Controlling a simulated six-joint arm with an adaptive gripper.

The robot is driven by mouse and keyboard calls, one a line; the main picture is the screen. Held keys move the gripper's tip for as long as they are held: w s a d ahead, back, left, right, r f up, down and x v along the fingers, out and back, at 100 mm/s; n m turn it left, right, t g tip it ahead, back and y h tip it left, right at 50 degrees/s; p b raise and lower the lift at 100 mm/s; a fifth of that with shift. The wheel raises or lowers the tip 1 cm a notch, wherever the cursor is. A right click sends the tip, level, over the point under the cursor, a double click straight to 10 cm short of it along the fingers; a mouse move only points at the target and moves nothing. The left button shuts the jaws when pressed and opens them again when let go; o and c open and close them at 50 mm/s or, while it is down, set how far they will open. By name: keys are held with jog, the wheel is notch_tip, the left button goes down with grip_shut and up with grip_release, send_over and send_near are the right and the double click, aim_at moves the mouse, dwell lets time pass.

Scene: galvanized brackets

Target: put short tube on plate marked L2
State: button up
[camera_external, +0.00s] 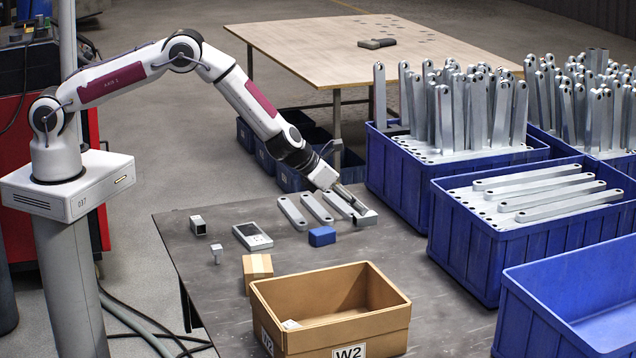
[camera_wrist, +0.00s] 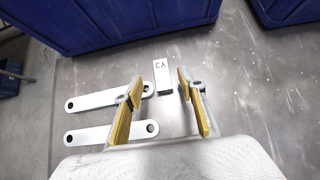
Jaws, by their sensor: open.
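My gripper (camera_external: 352,203) is open above the far right part of the grey table. In the wrist view its yellow-padded fingers (camera_wrist: 160,84) stand apart. Between their tips, further off, is a small block (camera_wrist: 163,74) with a pale labelled face and a dark end; its upside-down mark seems to read Y3. A short square tube (camera_external: 198,224) with a dark open end lies at the table's far left. I cannot make out any plate marked L2.
Flat brackets (camera_external: 292,213) lie left of my gripper, with a blue block (camera_external: 322,236) nearby. A grey device (camera_external: 252,236), a small carton (camera_external: 257,267) and an open box marked W2 (camera_external: 378,338) stand nearer. Blue bins (camera_external: 465,262) crowd the right.

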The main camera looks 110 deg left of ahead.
aim_at(368, 213)
jog(key=shift+f, duration=0.1)
jog(key=shift+x, duration=2.5)
jog(key=shift+w, duration=0.2)
grip_shut()
